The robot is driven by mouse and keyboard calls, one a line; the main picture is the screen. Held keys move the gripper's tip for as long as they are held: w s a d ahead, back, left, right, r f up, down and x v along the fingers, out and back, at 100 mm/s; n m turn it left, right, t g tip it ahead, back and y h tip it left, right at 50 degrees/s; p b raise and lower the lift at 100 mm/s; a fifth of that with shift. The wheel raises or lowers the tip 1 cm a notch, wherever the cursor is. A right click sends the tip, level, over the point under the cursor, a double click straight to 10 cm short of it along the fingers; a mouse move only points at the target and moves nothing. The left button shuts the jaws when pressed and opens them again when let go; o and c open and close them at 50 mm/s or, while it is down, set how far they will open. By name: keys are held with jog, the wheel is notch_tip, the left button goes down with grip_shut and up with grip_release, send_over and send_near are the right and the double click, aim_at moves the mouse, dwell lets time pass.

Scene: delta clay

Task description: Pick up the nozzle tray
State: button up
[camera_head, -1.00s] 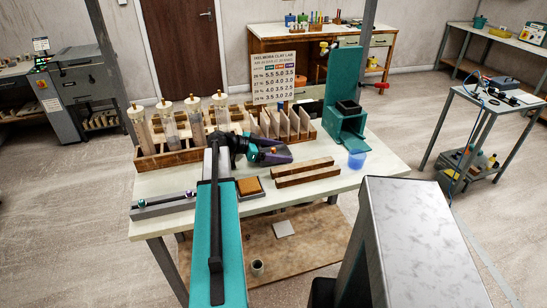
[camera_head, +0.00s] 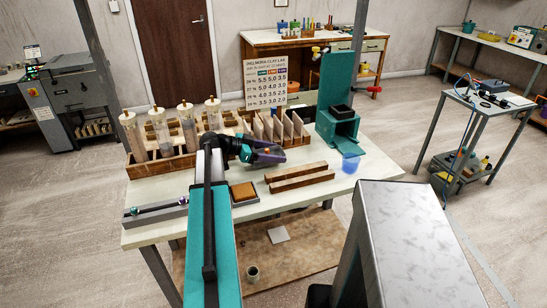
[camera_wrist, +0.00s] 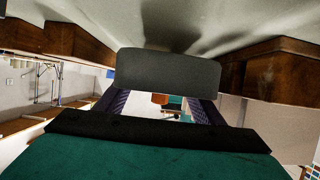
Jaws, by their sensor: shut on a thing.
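My gripper (camera_head: 272,155) is at the end of my teal arm, over the middle of the table, with its dark purple fingers pointing right. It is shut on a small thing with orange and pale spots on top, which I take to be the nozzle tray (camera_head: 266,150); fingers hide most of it. In the wrist view a dark grey slab (camera_wrist: 168,70) lies across the dark patterned fingers (camera_wrist: 165,105). Its underside and contact with the table cannot be made out.
Behind the gripper stand a wooden rack (camera_head: 160,168) with clear tubes and upright boards. In front lie wooden bars (camera_head: 300,178) and a small tray with a brown pad (camera_head: 243,192). A grey rail (camera_head: 155,213) lies left.

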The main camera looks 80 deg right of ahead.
jog(key=shift+r, duration=0.65)
jog(key=s+a+b, duration=0.1)
jog(key=s+a, duration=0.1)
jog(key=s, duration=0.2)
jog(key=s+a+r+b, duration=0.1)
jog(key=s+a+b, duration=0.1)
jog(key=s, duration=0.3)
jog(key=s+a+b, duration=0.1)
jog(key=s+a, duration=0.3)
jog(key=s, duration=0.1)
jog(key=shift+a+r+b, duration=0.1)
jog(key=shift+r+b, duration=0.25)
jog(key=shift+r, duration=0.05)
jog(key=shift+w, duration=0.1)
